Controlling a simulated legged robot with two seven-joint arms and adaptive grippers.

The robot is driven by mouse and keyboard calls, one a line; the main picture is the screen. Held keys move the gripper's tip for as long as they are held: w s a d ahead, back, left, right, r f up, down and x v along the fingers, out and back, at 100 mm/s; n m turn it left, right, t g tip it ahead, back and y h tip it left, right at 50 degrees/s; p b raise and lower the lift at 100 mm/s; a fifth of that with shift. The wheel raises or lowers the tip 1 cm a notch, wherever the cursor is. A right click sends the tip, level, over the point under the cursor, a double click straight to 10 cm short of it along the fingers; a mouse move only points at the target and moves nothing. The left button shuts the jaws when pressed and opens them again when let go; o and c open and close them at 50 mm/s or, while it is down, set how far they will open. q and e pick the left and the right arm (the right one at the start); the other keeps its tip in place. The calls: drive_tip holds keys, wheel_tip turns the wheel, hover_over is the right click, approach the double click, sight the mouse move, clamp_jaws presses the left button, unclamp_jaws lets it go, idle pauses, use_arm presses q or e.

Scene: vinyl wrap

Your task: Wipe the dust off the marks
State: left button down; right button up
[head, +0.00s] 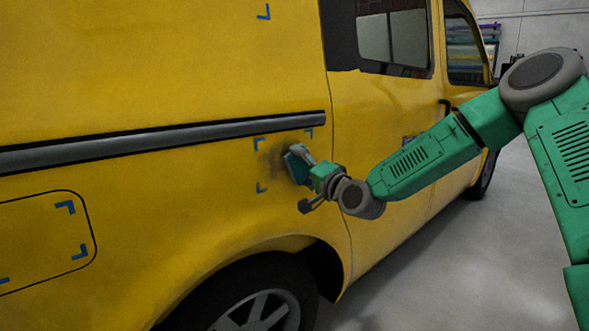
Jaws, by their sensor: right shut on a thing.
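A yellow van (200,90) fills most of the head view. Blue corner marks sit on its side, and one group (262,187) frames a dark dusty smudge (272,158) just below the grey trim strip. My right gripper (310,172) is shut on a blue-teal wiping pad (297,164). The pad is at the right part of the smudge and appears to be against the panel; exact contact cannot be told. The pad and gripper hide the lower right of the marked area. My left gripper is not in view.
The grey trim strip (160,141) runs along the van above the smudge. More blue marks (66,207) lie on the outlined panel at lower left, and another (264,12) is higher up. The wheel (250,300) is below. Grey floor (450,270) is clear at right.

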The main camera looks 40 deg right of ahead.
sight(293, 157)
drive_tip(key=shift+d, duration=0.5)
drive_tip(key=shift+r+p, duration=0.85)
drive_tip(key=shift+r, duration=0.1)
drive_tip(key=shift+s+a+f, duration=0.15)
drive_tip(key=shift+a, duration=1.4)
drive_tip(key=shift+s+a+f, duration=0.1)
drive_tip(key=shift+a, duration=1.4)
drive_tip(key=shift+s+a+r+b, duration=0.1)
drive_tip(key=shift+a+b, duration=0.15)
drive_tip(key=shift+a, duration=1.3)
drive_tip(key=shift+s+a+b, duration=0.1)
drive_tip(key=shift+a+b, duration=0.15)
drive_tip(key=shift+a, duration=1.3)
drive_tip(key=shift+d+r+p, duration=0.1)
drive_tip(key=shift+r+p, duration=0.6)
drive_tip(key=shift+r, duration=0.3)
drive_tip(key=shift+w+d, duration=0.15)
drive_tip(key=shift+d, duration=1.25)
drive_tip(key=shift+w+d+f+p, duration=0.1)
drive_tip(key=shift+d+p, duration=0.25)
drive_tip(key=shift+d, duration=0.95)
drive_tip(key=shift+d+f+p, duration=0.1)
drive_tip(key=shift+d+p, duration=0.25)
drive_tip(key=shift+d, duration=0.95)
drive_tip(key=shift+w+d+r, duration=0.1)
drive_tip(key=shift+w+d, duration=0.05)
drive_tip(key=shift+d, duration=0.85)
drive_tip(key=shift+w+d, duration=0.1)
drive_tip(key=shift+d, duration=0.9)
